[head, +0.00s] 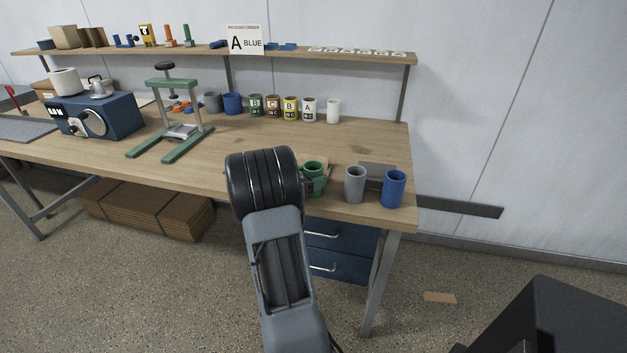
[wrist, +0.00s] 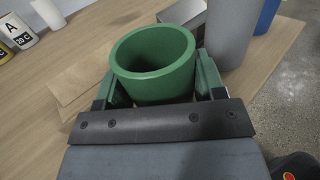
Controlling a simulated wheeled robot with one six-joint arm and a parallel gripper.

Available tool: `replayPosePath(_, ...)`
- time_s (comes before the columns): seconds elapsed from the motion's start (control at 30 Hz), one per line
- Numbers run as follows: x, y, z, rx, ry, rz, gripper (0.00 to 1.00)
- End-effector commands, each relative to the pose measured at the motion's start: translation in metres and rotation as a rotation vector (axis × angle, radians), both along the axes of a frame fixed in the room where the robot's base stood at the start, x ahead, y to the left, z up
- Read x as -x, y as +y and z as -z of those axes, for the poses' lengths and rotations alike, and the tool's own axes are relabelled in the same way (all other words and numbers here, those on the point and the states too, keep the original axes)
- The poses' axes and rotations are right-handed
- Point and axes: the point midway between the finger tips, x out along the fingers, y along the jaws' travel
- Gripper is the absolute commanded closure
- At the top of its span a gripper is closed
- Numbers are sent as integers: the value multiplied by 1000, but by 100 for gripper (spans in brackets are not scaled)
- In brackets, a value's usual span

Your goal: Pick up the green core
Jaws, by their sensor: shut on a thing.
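The green core (head: 313,174) is a hollow green cylinder near the front right of the bench. In the wrist view the green core (wrist: 153,62) stands between the two fingers of my gripper (wrist: 158,92), its open top facing the camera. My gripper is shut on it, with one finger on each side. In the head view my dark wrist and arm hide part of the gripper, and its fingertips (head: 316,187) show beside the core. I cannot tell whether the core touches the bench.
A grey core (head: 355,184) and a blue core (head: 393,188) stand close by on the right, near the bench's edge. A grey block (head: 377,171) lies behind them. Several labelled cans, a green press (head: 172,115) and a blue machine (head: 95,114) stand further back.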

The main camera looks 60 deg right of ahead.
Motion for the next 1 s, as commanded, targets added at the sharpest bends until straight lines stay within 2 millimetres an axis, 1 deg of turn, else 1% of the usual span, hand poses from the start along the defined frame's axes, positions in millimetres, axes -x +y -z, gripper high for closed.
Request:
replayPosePath(0.03, 0, 0, 0, 0, 0, 0, 55)
replayPosePath(0.1, 0, 0, 0, 0, 0, 0, 60)
replayPosePath(0.37, 0, 0, -2, 0, -1, 0, 60)
replayPosePath(0.53, 0, 0, -13, 1, -3, 0, 60)
replayPosePath(0.67, 0, 0, -33, 3, -5, 0, 60)
replayPosePath(0.77, 11, 10, -50, 4, -5, 0, 60)
replayPosePath(0.93, 34, 31, -87, 5, -6, 0, 60)
replayPosePath(1.0, 45, 41, -96, 3, -4, 0, 60)
